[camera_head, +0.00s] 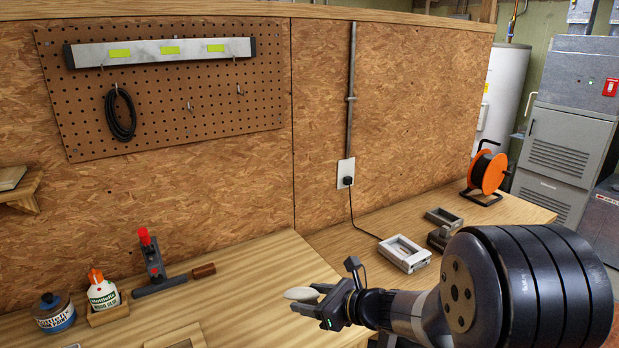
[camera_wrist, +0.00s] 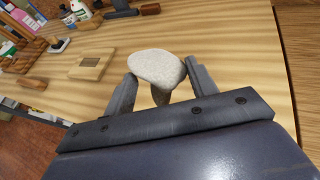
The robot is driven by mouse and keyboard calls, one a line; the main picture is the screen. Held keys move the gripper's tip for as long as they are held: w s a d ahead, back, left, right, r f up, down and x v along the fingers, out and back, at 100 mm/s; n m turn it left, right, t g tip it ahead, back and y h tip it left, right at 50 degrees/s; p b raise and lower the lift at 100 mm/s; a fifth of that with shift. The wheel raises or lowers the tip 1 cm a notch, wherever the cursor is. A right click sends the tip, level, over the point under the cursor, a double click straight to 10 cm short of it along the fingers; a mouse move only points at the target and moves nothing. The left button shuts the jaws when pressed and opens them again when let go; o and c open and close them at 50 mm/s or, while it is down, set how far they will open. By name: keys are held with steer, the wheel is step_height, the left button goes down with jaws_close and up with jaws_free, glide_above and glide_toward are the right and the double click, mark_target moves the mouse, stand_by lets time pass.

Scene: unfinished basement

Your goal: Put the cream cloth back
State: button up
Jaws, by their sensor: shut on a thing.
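My gripper (camera_head: 312,300) is shut on the cream cloth (camera_head: 301,293), a small pale rounded piece. The wrist view shows the cloth (camera_wrist: 157,67) between the two fingers, with a narrower part hanging below its wide top. My gripper holds it over the light wooden bench top (camera_head: 255,265), near the bench's right end. A shallow wooden tray (camera_wrist: 90,67) with a square recess lies on the bench. In the head view only part of a wooden tray (camera_head: 158,343) shows at the bottom edge.
A jar (camera_head: 55,314), a glue bottle (camera_head: 102,291) in a wooden holder and a red-tipped clamp (camera_head: 152,262) stand at the bench's left and back. A grey metal box (camera_head: 405,254) and an orange cable reel (camera_head: 487,173) are on the right bench. The middle bench top is clear.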

steer(key=d+f+m+t+h, duration=0.1)
steer(key=d+m+h, duration=0.1)
steer(key=d, duration=0.3)
steer(key=w+d+f+m+t+h, duration=0.1)
steer(key=d+m+t+h, duration=0.1)
steer(key=d, duration=0.3)
steer(key=w+d+f+m+t+h, duration=0.1)
steer(key=d+f+m+h, duration=0.1)
steer(key=d, duration=0.3)
steer(key=shift+w+d+m+t+h, duration=0.1)
steer(key=shift+w+m+t+h, duration=0.1)
steer(key=shift+m+t+h, duration=0.4)
